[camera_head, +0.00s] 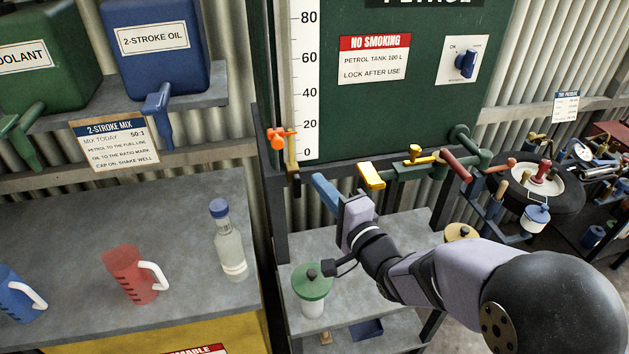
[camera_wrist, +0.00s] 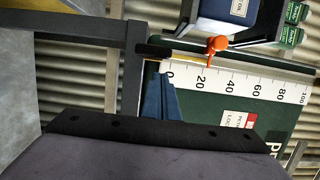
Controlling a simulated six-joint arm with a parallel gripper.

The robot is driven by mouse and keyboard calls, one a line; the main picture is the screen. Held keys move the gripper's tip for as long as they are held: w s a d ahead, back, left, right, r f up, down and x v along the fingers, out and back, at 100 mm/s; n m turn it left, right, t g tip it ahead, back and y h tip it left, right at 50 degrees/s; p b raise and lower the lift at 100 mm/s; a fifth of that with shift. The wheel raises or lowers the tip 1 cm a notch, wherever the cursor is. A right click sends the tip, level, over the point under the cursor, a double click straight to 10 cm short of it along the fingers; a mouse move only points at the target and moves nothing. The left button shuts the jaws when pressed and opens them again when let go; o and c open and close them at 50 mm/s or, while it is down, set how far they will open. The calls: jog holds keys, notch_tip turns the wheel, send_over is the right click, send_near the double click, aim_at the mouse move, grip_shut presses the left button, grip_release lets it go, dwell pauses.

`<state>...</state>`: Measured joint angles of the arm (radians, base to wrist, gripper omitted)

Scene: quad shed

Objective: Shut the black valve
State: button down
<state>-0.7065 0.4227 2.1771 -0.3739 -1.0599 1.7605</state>
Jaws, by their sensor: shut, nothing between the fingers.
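A small black piece (camera_wrist: 153,51) shows in the wrist view, at the end of a brass stem near the gauge's zero mark. It looks like a black lever, but I cannot be sure it is the black valve. In the head view a dark end (camera_head: 295,180) shows below the brass stem.
An orange knob (camera_head: 277,138) sits just above the brass stem. Yellow (camera_head: 372,175) and red (camera_head: 455,165) handles stand on the green pipe to the right. Below are a green-lidded jar (camera_head: 312,283) and a shelf. A bottle (camera_head: 228,245) and red jug (camera_head: 130,275) stand left.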

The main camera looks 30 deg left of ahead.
jog(key=shift+s+a, duration=0.6)
